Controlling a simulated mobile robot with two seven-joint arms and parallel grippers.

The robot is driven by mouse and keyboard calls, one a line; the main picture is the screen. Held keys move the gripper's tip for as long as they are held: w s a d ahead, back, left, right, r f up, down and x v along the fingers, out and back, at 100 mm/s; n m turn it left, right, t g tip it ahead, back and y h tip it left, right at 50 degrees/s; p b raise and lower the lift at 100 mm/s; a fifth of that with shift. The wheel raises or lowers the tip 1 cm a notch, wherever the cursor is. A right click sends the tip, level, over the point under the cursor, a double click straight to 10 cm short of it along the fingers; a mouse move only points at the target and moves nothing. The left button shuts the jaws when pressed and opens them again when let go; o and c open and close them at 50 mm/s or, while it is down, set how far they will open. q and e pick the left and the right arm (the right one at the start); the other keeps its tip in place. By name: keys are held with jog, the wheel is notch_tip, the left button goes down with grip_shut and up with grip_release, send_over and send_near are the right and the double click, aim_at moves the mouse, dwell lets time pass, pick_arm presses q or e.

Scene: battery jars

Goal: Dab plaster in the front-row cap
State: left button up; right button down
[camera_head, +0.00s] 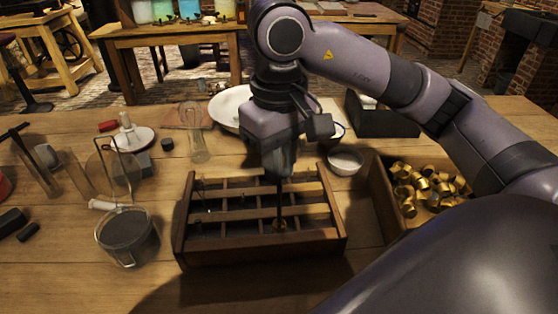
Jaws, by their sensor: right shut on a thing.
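A wooden rack (188,228) with dividers stands at the middle of the bench. My right gripper (281,172) is above the rack's right half, pointing straight down. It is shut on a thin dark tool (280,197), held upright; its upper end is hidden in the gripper. The tool's lower end reaches a small brass-coloured cap (279,225) in the front row, right of centre. I cannot tell whether the tip touches the cap or whether there is plaster on it. My left gripper is not in view.
A tray (381,197) with several brass caps (423,184) stands at the right, partly behind my arm. A small bowl of white stuff (345,160) and a larger white bowl (227,110) are behind the rack. A glass vessel (128,236) stands at the left. The front bench is mostly clear.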

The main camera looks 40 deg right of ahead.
jog(key=shift+r+p, duration=0.45)
jog(key=shift+r, duration=0.35)
jog(key=shift+r+p, duration=0.75)
jog(key=shift+p, duration=0.05)
jog(key=shift+r+p, duration=0.45)
jog(key=shift+r, duration=0.05)
jog(key=shift+r+p, duration=1.45)
jog(key=shift+r, duration=0.35)
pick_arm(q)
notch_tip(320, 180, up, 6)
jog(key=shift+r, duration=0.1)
